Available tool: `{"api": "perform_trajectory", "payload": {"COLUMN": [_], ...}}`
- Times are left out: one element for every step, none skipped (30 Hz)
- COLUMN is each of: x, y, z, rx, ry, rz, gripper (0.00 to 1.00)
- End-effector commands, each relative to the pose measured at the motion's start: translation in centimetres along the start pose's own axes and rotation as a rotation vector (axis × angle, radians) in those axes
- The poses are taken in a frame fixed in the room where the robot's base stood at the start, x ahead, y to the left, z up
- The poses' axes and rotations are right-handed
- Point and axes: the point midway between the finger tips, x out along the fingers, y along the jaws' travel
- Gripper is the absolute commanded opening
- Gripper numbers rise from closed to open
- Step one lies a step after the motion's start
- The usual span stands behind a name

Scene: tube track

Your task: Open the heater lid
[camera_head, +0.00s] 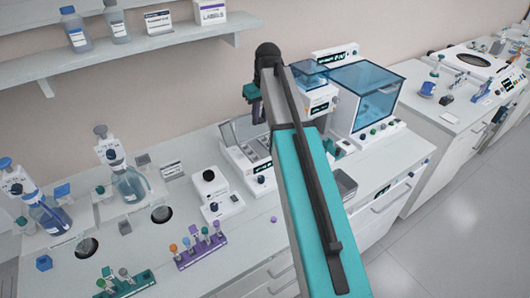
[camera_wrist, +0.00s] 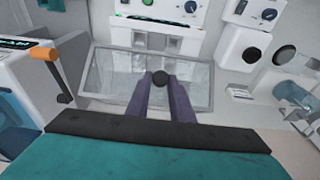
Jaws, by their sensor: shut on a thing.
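The heater (camera_head: 262,168) is a white device with a front panel and metal blocks, left of my arm in the head view. Its lid (camera_head: 240,129) looks raised and tilted up at the back of the blocks. In the wrist view the lid (camera_wrist: 105,78) is a clear framed panel with a dark round knob (camera_wrist: 161,76). My gripper (camera_wrist: 161,82) is shut on this knob, one purple finger on each side. The heater's blocks and panel (camera_wrist: 165,42) show beyond the lid. In the head view my arm hides the fingertips and part of the lid.
A blue-windowed cabinet (camera_head: 363,97) stands to the right of the heater. A small white device (camera_head: 215,192) stands to its left. A purple tube rack (camera_head: 202,248) and green rack (camera_head: 127,284) lie nearer the front. An orange-tipped lever (camera_wrist: 45,55) is left in the wrist view.

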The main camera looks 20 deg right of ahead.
Motion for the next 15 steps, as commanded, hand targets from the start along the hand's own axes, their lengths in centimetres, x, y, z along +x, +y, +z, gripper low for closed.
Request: {"api": "perform_trajectory", "payload": {"x": [-0.1, -0.2, -0.3, -0.4, -0.5, -0.5, -0.6, -0.6, -0.7, -0.7, -0.7, -0.7, -0.7, -0.7, -0.7], "y": [0.1, 0.0, 0.1, 0.1, 0.1, 0.0, 0.0, 0.0, 0.0, 0.0, 0.0, 0.0, 0.0, 0.0, 0.0], "z": [-0.5, -0.7, -0.9, -1.1, -1.2, -1.4, -1.5, -1.6, -1.7, -1.7, -1.8, -1.8, -1.7, -1.7, -1.7], "rx": [0.000, 0.000, 0.000, 0.000, 0.000, 0.000, 0.000, 0.000, 0.000, 0.000, 0.000, 0.000, 0.000, 0.000, 0.000], "ry": [0.003, 0.003, 0.003, 0.003, 0.003, 0.003, 0.003, 0.003, 0.003, 0.003, 0.003, 0.003, 0.003, 0.003, 0.003], "rz": [0.001, 0.001, 0.001, 0.001, 0.001, 0.001, 0.001, 0.001, 0.001, 0.001, 0.001, 0.001, 0.001, 0.001, 0.001], "gripper": [0.08, 0.08, 0.08, 0.08, 0.08, 0.08, 0.08, 0.08, 0.08, 0.08, 0.08, 0.08, 0.08, 0.08, 0.08]}}
